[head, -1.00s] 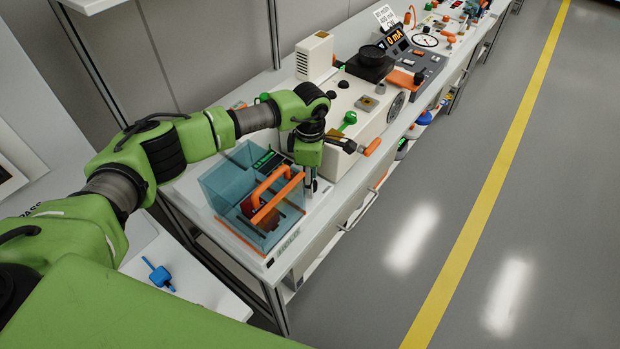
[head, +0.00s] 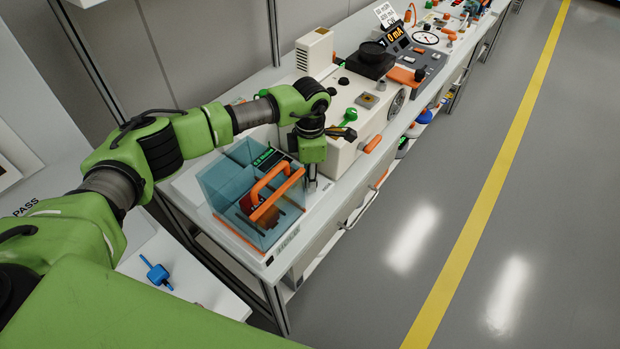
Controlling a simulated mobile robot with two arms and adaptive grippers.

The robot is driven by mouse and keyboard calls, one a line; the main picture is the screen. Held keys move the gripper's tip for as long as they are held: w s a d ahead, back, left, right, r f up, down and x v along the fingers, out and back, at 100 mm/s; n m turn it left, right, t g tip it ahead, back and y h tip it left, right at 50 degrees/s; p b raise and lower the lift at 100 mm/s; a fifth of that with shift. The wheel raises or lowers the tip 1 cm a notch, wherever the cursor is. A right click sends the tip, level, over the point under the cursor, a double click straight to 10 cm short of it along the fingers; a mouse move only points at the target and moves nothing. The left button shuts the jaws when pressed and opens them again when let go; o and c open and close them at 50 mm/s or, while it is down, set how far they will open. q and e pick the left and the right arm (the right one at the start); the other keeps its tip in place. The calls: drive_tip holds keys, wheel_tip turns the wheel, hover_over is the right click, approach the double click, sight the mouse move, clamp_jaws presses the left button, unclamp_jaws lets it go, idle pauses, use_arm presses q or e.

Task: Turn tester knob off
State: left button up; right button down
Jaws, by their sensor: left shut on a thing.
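A tester (head: 267,238) with clear blue walls stands at the near end of the bench. My left gripper (head: 311,186) points down just right of the blue walls, close to the tester's white base, and is shut on the tester knob. The knob itself is mostly hidden by the fingers, so its setting cannot be read. My right gripper is not in view.
A white machine (head: 352,105) with a green knob (head: 350,114) and a handwheel stands just behind my left wrist. A grey meter (head: 412,62) reading 0 mA is farther along. A blue tool (head: 157,272) lies on the near-left surface. The floor at right is clear.

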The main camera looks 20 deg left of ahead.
use_arm(q)
drive_tip(key=n+b, duration=0.1)
drive_tip(key=n, duration=0.3)
drive_tip(key=shift+n, duration=0.4)
drive_tip(key=n+b, duration=0.1)
drive_tip(key=n, duration=0.4)
drive_tip(key=n+b, duration=0.1)
drive_tip(key=n, duration=0.4)
drive_tip(key=shift+d+n, duration=0.15)
drive_tip(key=shift+n, duration=2.85)
drive_tip(key=o, duration=1.1)
wheel_tip(320, 180, up, 12)
